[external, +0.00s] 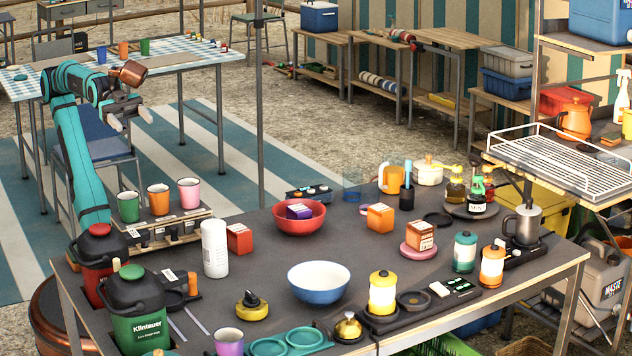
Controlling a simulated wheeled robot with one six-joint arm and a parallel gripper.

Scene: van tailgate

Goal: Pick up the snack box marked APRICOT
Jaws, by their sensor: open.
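Several small snack boxes are on the dark table, and their lettering is too small to read, so I cannot tell which is marked APRICOT. An orange box (380,218) stands at the table's middle right. A brown-orange box with a pale label (420,236) sits on a pink round plate (407,253). A red box (239,238) stands beside a white bottle (215,248). A purple box (299,212) is inside a red bowl (299,222). My gripper (128,118) is open and empty, raised beyond the table's left end, far from all the boxes.
Three cups (158,199) stand on a rack at the table's left end, below my gripper. A blue-white bowl (319,283) and a yellow lantern (382,294) stand at the front middle. Bottles on a round tray (472,211) and a metal mug (522,226) are at the right.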

